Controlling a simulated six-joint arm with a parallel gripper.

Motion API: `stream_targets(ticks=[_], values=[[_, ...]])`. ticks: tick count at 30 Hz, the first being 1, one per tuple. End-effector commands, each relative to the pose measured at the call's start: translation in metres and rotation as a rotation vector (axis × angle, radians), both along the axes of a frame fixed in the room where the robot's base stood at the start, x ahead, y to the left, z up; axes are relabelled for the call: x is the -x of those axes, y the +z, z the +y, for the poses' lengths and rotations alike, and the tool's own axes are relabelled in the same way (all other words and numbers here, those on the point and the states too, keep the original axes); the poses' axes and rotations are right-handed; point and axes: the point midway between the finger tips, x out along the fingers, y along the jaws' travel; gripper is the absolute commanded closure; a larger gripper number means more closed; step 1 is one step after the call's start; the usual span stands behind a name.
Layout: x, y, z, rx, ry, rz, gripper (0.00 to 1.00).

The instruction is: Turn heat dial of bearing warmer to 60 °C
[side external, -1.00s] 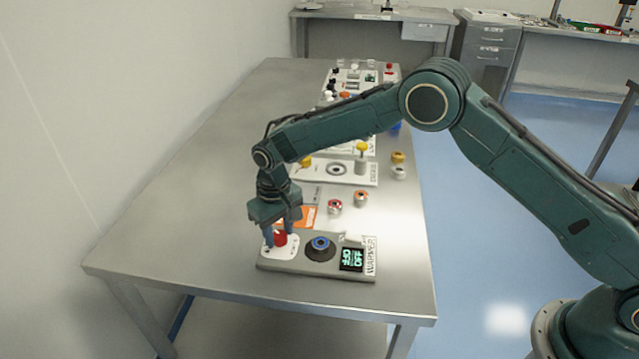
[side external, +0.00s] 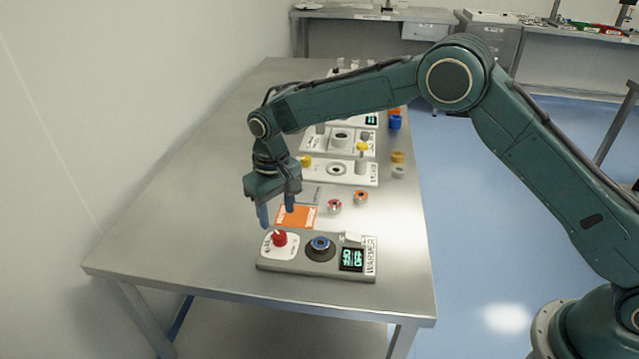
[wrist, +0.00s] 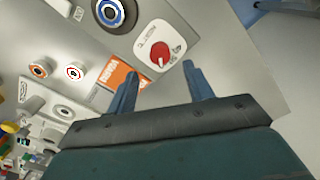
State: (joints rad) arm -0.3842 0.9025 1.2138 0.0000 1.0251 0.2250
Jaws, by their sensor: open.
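The bearing warmer (side external: 300,266) is a grey box near the front end of the steel table. Its red heat dial (side external: 279,239) sits on a white plate at the left; the dial also shows in the wrist view (wrist: 160,52). A dark seat with a blue-rimmed ring (side external: 320,244) is in the middle. A small display (side external: 352,259) at the right shows two green lines; the lower seems to read OFF, the upper is too small to read surely. My gripper (side external: 277,214) is open and empty, its blue fingers above and slightly behind the dial, apart from it.
An orange card (side external: 297,216) lies behind the warmer. Two small ringed parts (side external: 334,206) (side external: 361,197) lie beyond it to the right. White fixtures (side external: 352,174) line the table farther back. The table's left side is clear.

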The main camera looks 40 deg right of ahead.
Motion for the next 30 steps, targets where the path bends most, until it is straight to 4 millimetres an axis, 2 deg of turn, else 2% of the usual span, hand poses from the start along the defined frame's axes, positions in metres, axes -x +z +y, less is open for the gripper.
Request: stream_targets(ticks=[1,6,12,18,30], values=[[-0.001,0.011,0.0,-0.002,0.0,-0.005,0.48],[-0.001,0.039,0.0,-0.002,0.0,-0.005,0.48],[-0.001,0.064,0.0,-0.002,-0.001,-0.004,0.48],[0.0,0.074,0.0,-0.001,-0.001,-0.003,0.48],[0.0,0.076,0.0,-0.001,-0.001,-0.003,0.48]])
